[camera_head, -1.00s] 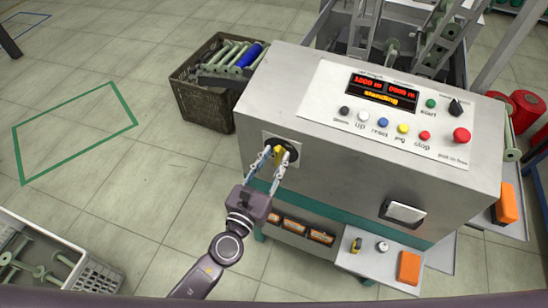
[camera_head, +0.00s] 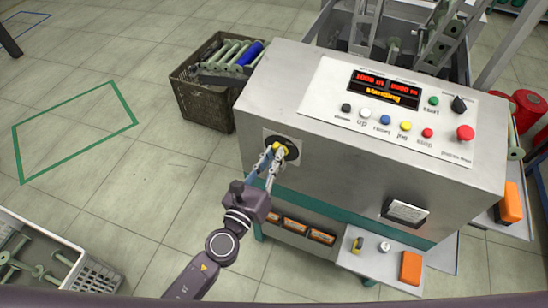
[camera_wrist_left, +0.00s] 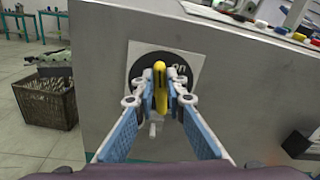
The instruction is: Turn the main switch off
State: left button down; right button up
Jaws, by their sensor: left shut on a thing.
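The main switch is a black round disc on a pale square plate (camera_head: 269,135) on the machine's front panel, with a yellow handle (camera_head: 280,148). In the left wrist view the yellow handle (camera_wrist_left: 160,86) stands upright, and "ON" can be read beside it on the black disc (camera_wrist_left: 181,72). My left gripper (camera_head: 276,153) is at the switch, shut on the yellow handle with one fingertip on each side. The fingers cover part of the disc. My right gripper is not in view.
The machine's top panel (camera_head: 350,128) has several buttons, a black knob and a red lit display reading "standing". A brown crate of bobbins (camera_head: 200,104) stands to its left. A small shelf (camera_head: 375,262) juts out low at the front.

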pick_arm(q)
jog(key=shift+w+a+f+n+b, duration=0.1)
jog(key=shift+a+f+n+b, duration=0.35)
jog(key=shift+n, duration=2.1)
jog(key=shift+w+a+f+n+b, duration=0.15)
jog(key=shift+n+b, duration=0.6)
jog(key=shift+n, duration=1.75)
jog(key=shift+w+a+f+n+b, duration=0.15)
jog(key=shift+f+n+b, duration=0.35)
jog(key=shift+n, duration=2.05)
jog(key=shift+s+r, duration=0.1)
jog(key=shift+r, duration=0.05)
jog(key=c, duration=2)
grip_release()
jog(key=shift+o, duration=0.2)
jog(key=v, duration=1.2)
